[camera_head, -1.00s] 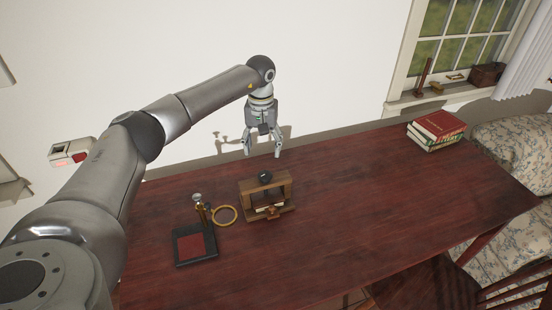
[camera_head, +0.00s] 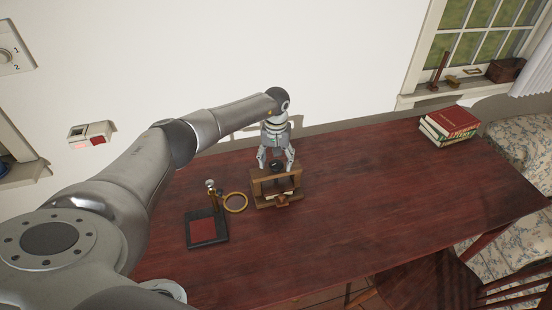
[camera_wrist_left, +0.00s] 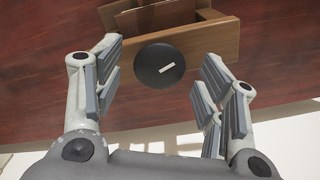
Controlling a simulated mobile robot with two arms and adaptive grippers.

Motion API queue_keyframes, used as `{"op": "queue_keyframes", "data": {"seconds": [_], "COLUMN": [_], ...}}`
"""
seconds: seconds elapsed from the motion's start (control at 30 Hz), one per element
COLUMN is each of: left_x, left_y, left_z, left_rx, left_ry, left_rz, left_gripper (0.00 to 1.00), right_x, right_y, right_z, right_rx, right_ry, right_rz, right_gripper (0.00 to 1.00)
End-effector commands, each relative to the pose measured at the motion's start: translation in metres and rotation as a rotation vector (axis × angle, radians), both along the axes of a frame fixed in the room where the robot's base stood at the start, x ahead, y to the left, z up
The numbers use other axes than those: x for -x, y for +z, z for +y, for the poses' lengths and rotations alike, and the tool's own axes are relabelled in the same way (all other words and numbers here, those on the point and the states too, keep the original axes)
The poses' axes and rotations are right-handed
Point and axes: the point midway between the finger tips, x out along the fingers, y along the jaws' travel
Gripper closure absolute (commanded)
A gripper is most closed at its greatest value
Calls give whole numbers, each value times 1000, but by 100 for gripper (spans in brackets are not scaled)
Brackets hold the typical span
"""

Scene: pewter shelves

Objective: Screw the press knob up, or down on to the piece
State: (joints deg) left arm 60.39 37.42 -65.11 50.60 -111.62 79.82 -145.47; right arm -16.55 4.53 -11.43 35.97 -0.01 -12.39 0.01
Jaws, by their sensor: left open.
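The press is a small wooden frame (camera_head: 258,190) on the dark red table. Its round black press knob (camera_head: 277,166) sits on top of the crossbar. In the left wrist view the knob (camera_wrist_left: 159,66) is a dark disc with a short white mark, next to the wooden crossbar (camera_wrist_left: 215,42). My left gripper (camera_head: 276,163) is open above the press, its fingers on either side of the knob. In the left wrist view, its fingers (camera_wrist_left: 160,84) stand apart from the knob with gaps on both sides. The piece under the press is hard to make out. My right gripper is not in view.
A magnifier stand with a brass ring (camera_head: 235,203) and a dark base with a red pad (camera_head: 203,230) stands left of the press. Books (camera_head: 448,125) are stacked at the far right. The table (camera_head: 370,200) right of the press is clear. The wall is close behind.

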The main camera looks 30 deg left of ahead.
Motion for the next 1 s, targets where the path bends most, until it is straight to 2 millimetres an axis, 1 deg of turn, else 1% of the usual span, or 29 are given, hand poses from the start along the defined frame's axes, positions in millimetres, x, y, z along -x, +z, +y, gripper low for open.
{"op": "queue_keyframes", "data": {"seconds": [0.13, 0.17, 0.33, 0.5, 0.77, 1.0], "left_x": [0, 0, 0, 0, 0, 0], "left_y": [0, 0, 0, 0, -1, -2], "left_z": [0, 0, 0, 0, 0, 0], "left_rx": [0, 0, 0, 0, 0, 1], "left_ry": [0, 0, 0, 0, 26, 146], "left_rz": [0, 0, 0, 0, 0, -1], "left_gripper": [36, 38, 60, 81, 81, 81], "right_x": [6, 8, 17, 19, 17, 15], "right_y": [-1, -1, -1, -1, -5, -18], "right_z": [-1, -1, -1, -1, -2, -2], "right_rx": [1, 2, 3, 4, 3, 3], "right_ry": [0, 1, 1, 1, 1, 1], "right_rz": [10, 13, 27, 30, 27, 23], "right_gripper": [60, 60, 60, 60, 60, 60]}}
